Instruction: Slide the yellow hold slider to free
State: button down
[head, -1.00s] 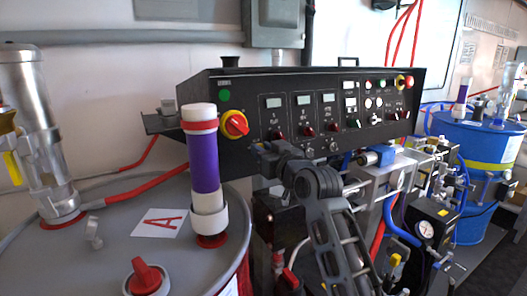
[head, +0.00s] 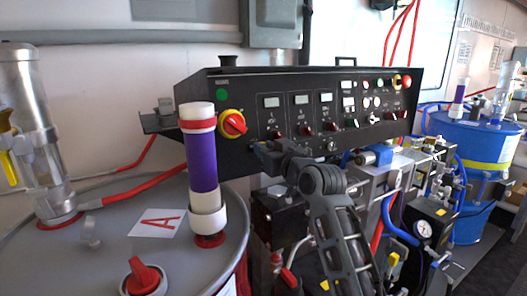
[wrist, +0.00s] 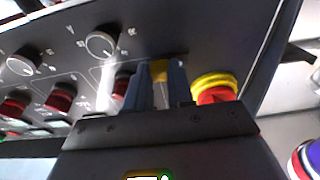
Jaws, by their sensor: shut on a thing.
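The yellow hold slider (wrist: 160,70) shows as a small yellow piece between the two fingers at the black control panel (wrist: 200,25) in the wrist view. My gripper (wrist: 158,80) is shut on it, with a blue-grey finger on each side. In the head view my gripper (head: 262,153) is at the lower left part of the panel (head: 250,90), right of and below the red-and-yellow rotary switch (head: 232,124). The slider is hidden behind my gripper there. Its slot and markings are not readable.
In the wrist view the red-and-yellow switch (wrist: 214,88) is close right of my fingers, and a red knob (wrist: 122,84) is close left. A purple-and-white cylinder (head: 203,165) stands on the grey drum (head: 110,235), left of my arm.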

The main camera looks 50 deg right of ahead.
jog(key=c, duration=1)
grip_release()
jog(key=shift+s+d, duration=0.1)
jog(key=shift+d, duration=0.1)
jog(key=shift+o, duration=0.2)
